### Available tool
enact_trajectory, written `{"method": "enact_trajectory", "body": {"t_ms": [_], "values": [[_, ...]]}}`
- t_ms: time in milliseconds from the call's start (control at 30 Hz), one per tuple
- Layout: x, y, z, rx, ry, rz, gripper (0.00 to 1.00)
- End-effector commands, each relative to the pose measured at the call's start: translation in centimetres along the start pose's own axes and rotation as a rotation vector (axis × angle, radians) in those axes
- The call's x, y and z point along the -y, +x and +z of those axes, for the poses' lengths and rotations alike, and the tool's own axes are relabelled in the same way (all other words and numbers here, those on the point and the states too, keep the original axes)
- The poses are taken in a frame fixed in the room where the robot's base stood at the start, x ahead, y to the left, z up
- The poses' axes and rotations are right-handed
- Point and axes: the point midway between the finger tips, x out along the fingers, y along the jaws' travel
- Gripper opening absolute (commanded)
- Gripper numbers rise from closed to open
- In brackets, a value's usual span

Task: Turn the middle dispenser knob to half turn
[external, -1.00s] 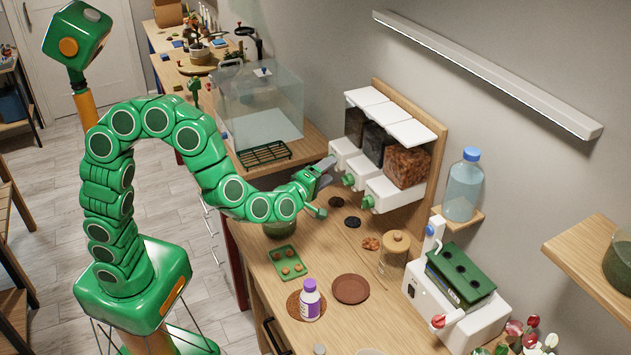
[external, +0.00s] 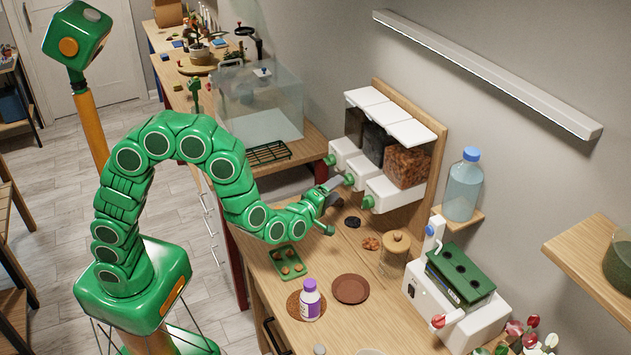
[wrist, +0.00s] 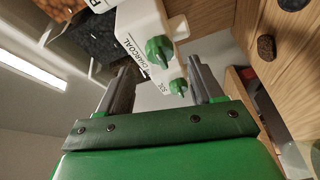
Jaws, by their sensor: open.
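The dispenser on the wall board has three white drawers under clear bins, each with a green knob. The middle knob (external: 349,179), on the charcoal unit, also shows in the wrist view (wrist: 158,49) beside its CHARCOAL label. The soil knob (wrist: 178,87) shows further off, and the right knob (external: 368,202) is in front of the bark bin. My gripper (external: 338,182) is open and empty, just short of the middle knob. In the wrist view its fingers (wrist: 162,80) are spread, with the soil knob seen between them; I cannot tell whether they touch anything.
On the counter below lie a dark pile (external: 353,222) and a brown pile (external: 371,243). A glass tank (external: 262,103) stands left of the dispenser.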

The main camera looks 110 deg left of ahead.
Motion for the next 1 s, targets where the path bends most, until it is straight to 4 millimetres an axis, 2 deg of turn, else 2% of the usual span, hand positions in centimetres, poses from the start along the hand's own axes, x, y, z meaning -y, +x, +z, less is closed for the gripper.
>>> {"method": "enact_trajectory", "body": {"t_ms": [100, 300, 500, 767, 1000], "values": [[-0.1, 1.6, -0.1, -0.002, 0.001, 0.002, 0.66], [0.0, 3.5, -0.1, -0.002, 0.0, 0.0, 0.66], [0.0, 4.2, 0.0, 0.0, 0.0, 0.001, 0.66], [0.0, 4.2, 0.0, 0.001, 0.0, -0.001, 0.66], [0.0, 4.2, 0.0, 0.001, 0.0, -0.001, 0.29]]}}
